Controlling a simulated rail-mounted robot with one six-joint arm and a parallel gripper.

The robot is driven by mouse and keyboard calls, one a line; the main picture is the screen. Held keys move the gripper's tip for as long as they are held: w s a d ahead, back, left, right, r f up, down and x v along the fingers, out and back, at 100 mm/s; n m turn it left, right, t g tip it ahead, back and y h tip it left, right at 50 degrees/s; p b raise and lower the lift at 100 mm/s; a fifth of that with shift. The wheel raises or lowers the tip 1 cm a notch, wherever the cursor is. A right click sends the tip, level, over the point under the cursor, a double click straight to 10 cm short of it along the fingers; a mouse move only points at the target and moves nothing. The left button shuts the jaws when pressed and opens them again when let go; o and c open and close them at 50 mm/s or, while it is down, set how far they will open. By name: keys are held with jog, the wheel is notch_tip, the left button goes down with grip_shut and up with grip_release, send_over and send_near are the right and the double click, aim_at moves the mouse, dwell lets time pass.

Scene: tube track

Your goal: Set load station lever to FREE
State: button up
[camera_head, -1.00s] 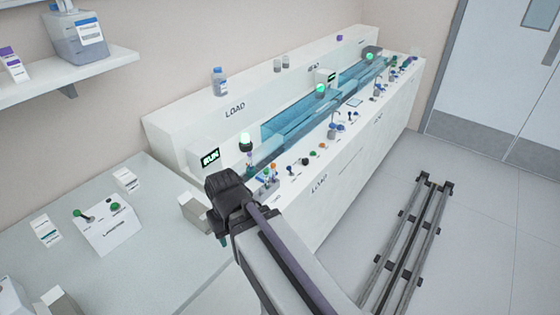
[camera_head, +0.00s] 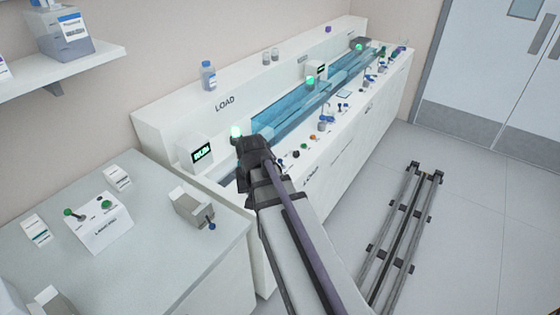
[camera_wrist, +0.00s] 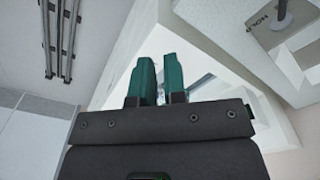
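A small pale box (camera_head: 190,206) with a short blue-tipped lever (camera_head: 212,226) sits at the right of the grey counter, beside the LOAD end of the long bench. I cannot read its markings in the head view. In the wrist view a grey plate (camera_wrist: 262,38) at the upper right reads HOLD, with a lever post (camera_wrist: 283,16) on it; I cannot tell whether it belongs to that box. My gripper (camera_head: 252,145) is over the bench's LOAD end, right of the box and apart from it. In the wrist view its green fingers (camera_wrist: 158,65) stand apart with nothing between them.
A screen unit (camera_head: 197,151) and a green lamp (camera_head: 236,131) stand near my gripper. The blue-lined track (camera_head: 285,112) runs to the back right, with several coloured knobs along its front edge. A sloped panel with green knobs (camera_head: 101,222) sits on the counter. Floor rails (camera_head: 405,225) lie at right.

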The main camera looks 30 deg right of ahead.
aim_at(280, 160)
jog(key=w+d+m, duration=0.2)
jog(key=d+m, duration=0.2)
jog(key=w+d+m+t, duration=0.1)
jog(key=w+d+m, duration=0.2)
jog(key=d+m, duration=0.1)
jog(key=w+d+m, duration=0.2)
jog(key=d+m, duration=0.2)
jog(key=d, duration=0.2)
jog(key=shift+w+d+r+m+h, duration=0.15)
jog(key=shift+w+r+m+h, duration=0.15)
jog(key=shift+r+h, duration=0.1)
grip_shut()
jog(key=w+m, duration=0.1)
jog(key=m, duration=0.2)
jog(key=w+d+m+t, duration=0.1)
jog(key=m, duration=0.2)
jog(key=w+d+m, duration=0.1)
jog(key=m, duration=0.2)
jog(key=shift+w+r+m+h, duration=0.1)
jog(key=shift+r+m+h, duration=0.1)
jog(key=shift+m+h, duration=0.15)
jog(key=b+x, duration=1)
jog(key=x, duration=0.1)
jog(key=shift+w+f+b, duration=0.1)
jog(key=shift+b, duration=0.2)
jog(key=w+d, duration=0.2)
jog(key=w, duration=0.1)
jog(key=shift+w+d, duration=0.1)
jog(key=shift+r, duration=0.25)
